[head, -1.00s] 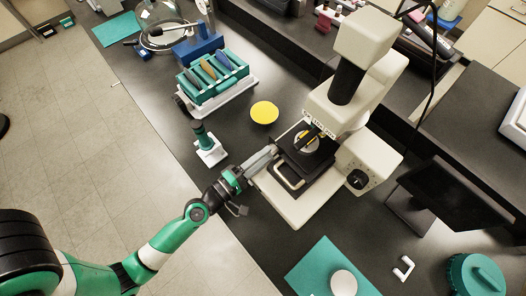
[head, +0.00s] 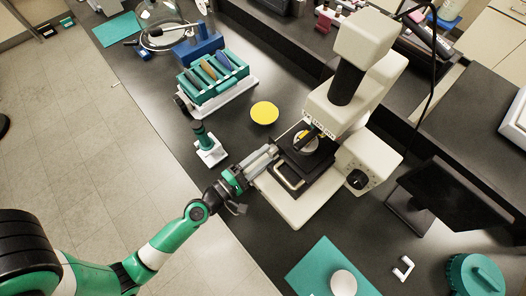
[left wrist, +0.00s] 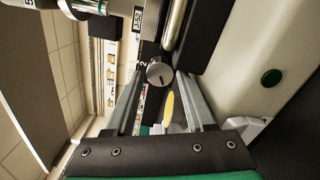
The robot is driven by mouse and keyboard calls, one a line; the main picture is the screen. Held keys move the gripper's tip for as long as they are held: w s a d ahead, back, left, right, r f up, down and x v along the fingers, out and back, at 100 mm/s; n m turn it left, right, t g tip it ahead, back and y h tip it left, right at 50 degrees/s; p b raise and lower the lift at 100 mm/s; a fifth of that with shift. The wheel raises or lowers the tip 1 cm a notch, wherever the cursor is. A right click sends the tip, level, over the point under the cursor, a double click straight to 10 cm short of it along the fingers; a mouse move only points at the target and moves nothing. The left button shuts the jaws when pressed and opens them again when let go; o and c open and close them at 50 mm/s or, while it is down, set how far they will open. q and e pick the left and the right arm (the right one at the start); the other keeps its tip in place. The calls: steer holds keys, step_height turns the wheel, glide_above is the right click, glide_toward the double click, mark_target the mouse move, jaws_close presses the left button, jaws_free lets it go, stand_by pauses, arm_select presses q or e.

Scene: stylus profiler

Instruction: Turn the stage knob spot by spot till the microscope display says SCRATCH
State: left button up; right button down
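The white microscope (head: 368,100) stands on the dark bench, with a black stage (head: 318,172) on its base. In the left wrist view, the round silver stage knob (left wrist: 159,73) has a dark mark on its face. My left gripper (head: 272,153) is at the left side of the stage. In the left wrist view its two fingers (left wrist: 160,84) are apart, with the knob between their tips; I cannot tell whether they touch it. The dark monitor (head: 452,195) stands right of the microscope; no text is readable on it. My right gripper is not in view.
A yellow disc (head: 264,113) lies behind the gripper. A green-handled tool on a white stand (head: 209,152) and a teal rack (head: 213,78) stand to the left. A teal mat (head: 318,268) with a white round piece (head: 343,284) lies in front.

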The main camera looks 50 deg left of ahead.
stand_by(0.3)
arm_select(q)
steer(key=s+b, duration=0.2)
steer(key=s, duration=0.1)
steer(key=s+b, duration=0.2)
steer(key=s, duration=0.2)
steer(key=s+b, duration=0.2)
steer(key=s, duration=0.2)
steer(key=shift+s+d+f+b, duration=0.1)
steer(key=shift+d+f+b, duration=0.15)
steer(key=shift+f+b, duration=0.1)
steer(key=shift+s+d+r, duration=0.1)
steer(key=shift+s+r, duration=0.15)
steer(key=shift+r, duration=0.05)
